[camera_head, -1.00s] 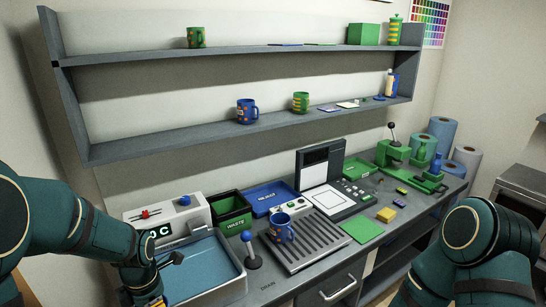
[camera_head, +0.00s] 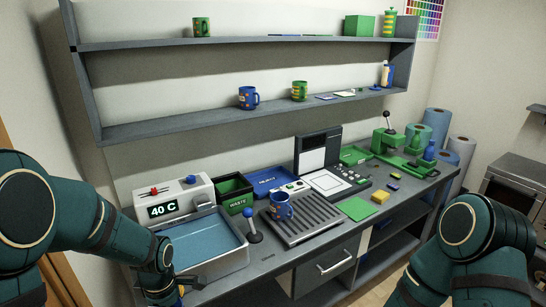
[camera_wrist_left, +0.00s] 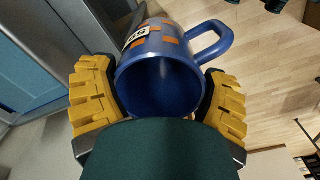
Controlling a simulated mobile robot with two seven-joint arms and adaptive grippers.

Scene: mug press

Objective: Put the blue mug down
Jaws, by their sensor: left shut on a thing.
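My left gripper (camera_wrist_left: 159,100) is shut on a blue mug (camera_wrist_left: 172,50) with orange patches. In the wrist view its yellow ridged fingers press on both sides of the mug, whose open mouth faces the camera and whose handle points to the upper right. In the head view the left gripper is at the bottom edge, in front of the counter, and the held mug is mostly hidden. A second blue mug (camera_head: 281,207) stands on the grey slatted drain rack (camera_head: 315,228). A third blue mug (camera_head: 248,98) stands on the lower shelf. My right gripper is out of view.
A water basin (camera_head: 202,250) with a 40 C display is beside a blue-knobbed lever (camera_head: 252,229). Green WASTE (camera_head: 236,203) and blue REJECT (camera_head: 268,182) trays stand behind. A green mat (camera_head: 356,208) lies right of the rack. Floor shows below the held mug.

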